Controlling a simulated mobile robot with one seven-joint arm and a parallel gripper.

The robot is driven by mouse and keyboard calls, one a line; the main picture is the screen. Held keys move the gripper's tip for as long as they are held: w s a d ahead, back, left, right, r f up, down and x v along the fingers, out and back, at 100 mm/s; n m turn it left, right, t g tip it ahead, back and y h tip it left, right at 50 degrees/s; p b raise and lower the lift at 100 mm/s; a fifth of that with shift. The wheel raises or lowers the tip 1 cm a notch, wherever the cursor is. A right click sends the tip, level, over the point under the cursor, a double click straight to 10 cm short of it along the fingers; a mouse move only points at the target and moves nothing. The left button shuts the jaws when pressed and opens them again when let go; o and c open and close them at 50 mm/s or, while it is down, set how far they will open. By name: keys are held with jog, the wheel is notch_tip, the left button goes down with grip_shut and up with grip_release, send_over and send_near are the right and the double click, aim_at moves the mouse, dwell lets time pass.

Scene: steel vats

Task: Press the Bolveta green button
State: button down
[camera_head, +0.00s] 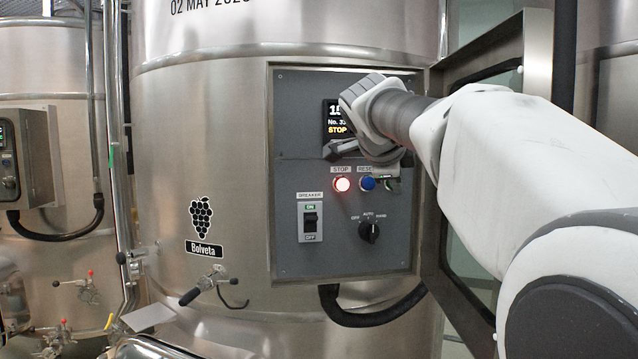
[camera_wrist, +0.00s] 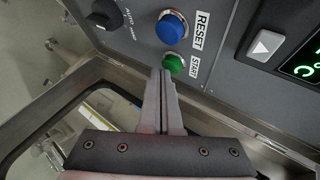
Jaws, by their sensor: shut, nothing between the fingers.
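The Bolveta vat (camera_head: 165,150) carries a black grape label with its name and a grey control panel (camera_head: 290,130). In the wrist view the green START button (camera_wrist: 173,65) sits below the blue RESET button (camera_wrist: 172,28). My gripper (camera_wrist: 164,78) is shut and empty, its fingertips beside the green button's lower left edge in that view. I cannot tell whether they touch it. In the head view my wrist and gripper cover the right part of the panel, and the green button is mostly hidden just right of the blue one.
A lit red STOP button (camera_head: 342,184) is left of the blue one. Below are a breaker switch (camera_head: 310,221) at ON and a rotary selector (camera_head: 369,231). A display (camera_head: 334,118) is partly covered. The open panel door (camera_head: 455,290) stands close at the right.

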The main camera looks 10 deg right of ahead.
jog(key=shift+w, duration=0.25)
jog(key=shift+s+f, duration=0.1)
dwell(0.4)
jog(key=shift+s+b, duration=0.7)
jog(key=s+b, duration=0.3)
jog(key=s, duration=0.2)
jog(key=shift+a, duration=0.15)
dwell(0.5)
